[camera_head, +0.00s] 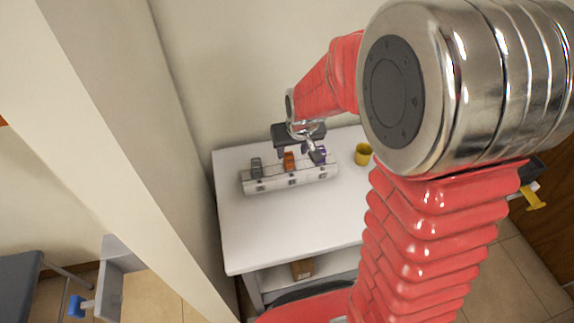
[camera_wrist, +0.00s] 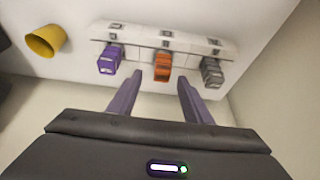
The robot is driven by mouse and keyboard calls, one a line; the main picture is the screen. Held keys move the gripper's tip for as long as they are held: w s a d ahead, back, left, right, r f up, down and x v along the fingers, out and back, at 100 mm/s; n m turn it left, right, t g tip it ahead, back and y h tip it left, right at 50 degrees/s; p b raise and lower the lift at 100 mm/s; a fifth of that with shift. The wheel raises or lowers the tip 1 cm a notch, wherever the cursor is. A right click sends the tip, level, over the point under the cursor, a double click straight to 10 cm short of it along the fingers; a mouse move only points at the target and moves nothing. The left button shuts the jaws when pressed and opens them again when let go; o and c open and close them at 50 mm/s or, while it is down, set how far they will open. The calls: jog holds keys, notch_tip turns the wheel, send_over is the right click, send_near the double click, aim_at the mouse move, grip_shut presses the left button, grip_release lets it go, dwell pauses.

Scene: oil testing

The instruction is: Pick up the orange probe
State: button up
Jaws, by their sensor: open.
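The orange probe (camera_head: 289,161) sits in the middle of a white holder (camera_head: 262,185) on the white table, between a grey probe (camera_head: 256,168) and a purple probe (camera_head: 322,153). In the wrist view the orange probe (camera_wrist: 162,66) is upper centre, just beyond the gap between my two fingers. My gripper (camera_wrist: 156,84) is open and empty, with its purple fingers apart. In the head view my gripper (camera_head: 300,152) hangs over the back of the holder. I cannot tell its exact height above the probe.
A yellow cup (camera_head: 363,154) stands on the table (camera_head: 255,235) to the right of the holder. In the wrist view the purple probe (camera_wrist: 110,60) and grey probe (camera_wrist: 212,72) flank the orange one closely. A wall is behind the table. The table's front part is clear.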

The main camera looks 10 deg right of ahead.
aim_at(289, 154)
jog(key=shift+f, duration=0.1)
jog(key=shift+a+x, duration=0.2)
jog(key=shift+x, duration=2.35)
jog(key=shift+w, duration=0.15)
jog(key=shift+c, duration=0.2)
grip_shut()
jog(key=shift+r, duration=0.2)
notch_tip(289, 154, up, 10)
jog(key=shift+f, duration=0.1)
